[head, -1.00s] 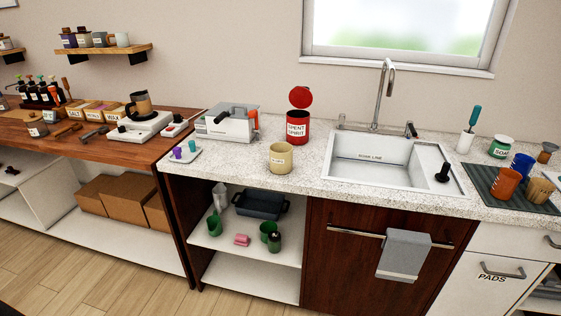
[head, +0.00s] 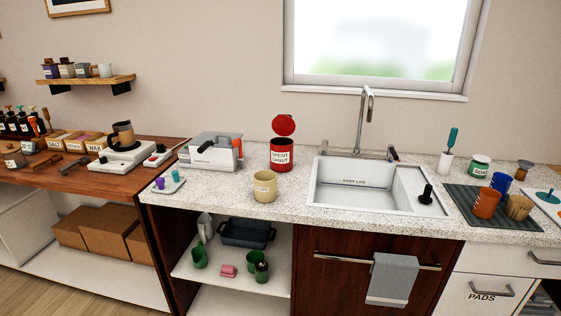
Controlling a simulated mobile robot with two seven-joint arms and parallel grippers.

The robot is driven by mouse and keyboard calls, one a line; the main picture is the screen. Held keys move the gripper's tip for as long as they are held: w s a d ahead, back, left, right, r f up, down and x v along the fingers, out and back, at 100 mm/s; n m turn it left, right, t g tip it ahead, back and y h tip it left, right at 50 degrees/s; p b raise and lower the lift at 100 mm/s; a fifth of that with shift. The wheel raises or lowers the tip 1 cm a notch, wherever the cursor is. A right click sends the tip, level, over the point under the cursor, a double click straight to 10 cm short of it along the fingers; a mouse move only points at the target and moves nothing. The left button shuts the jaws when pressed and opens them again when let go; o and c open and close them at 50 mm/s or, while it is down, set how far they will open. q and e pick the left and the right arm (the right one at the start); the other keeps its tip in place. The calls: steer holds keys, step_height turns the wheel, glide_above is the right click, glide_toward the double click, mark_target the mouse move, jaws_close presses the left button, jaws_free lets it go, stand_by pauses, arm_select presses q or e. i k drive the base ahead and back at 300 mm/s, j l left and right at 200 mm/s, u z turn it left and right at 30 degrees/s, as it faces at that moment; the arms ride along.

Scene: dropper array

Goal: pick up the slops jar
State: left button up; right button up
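A cream jar (head: 265,187) with a small label stands upright on the speckled white counter (head: 222,208), left of the sink and near the front edge. Its label is too small to read for certain; it looks like the slops jar. A red can (head: 282,153) labelled SPENT SPIRIT, with its lid raised, stands just behind it. Neither of my grippers is in view.
A grey boxy device (head: 211,154) and a small tray (head: 168,187) with cups lie to the jar's left. The sink (head: 322,192) is to its right. A dark mat (head: 465,209) with cups lies further right. Counter in front of the jar is clear.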

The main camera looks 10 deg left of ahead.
mark_target(266, 186)
steer(key=i+l+u, duration=0.25)
steer(key=i+l, duration=0.8)
steer(key=l, duration=0.15)
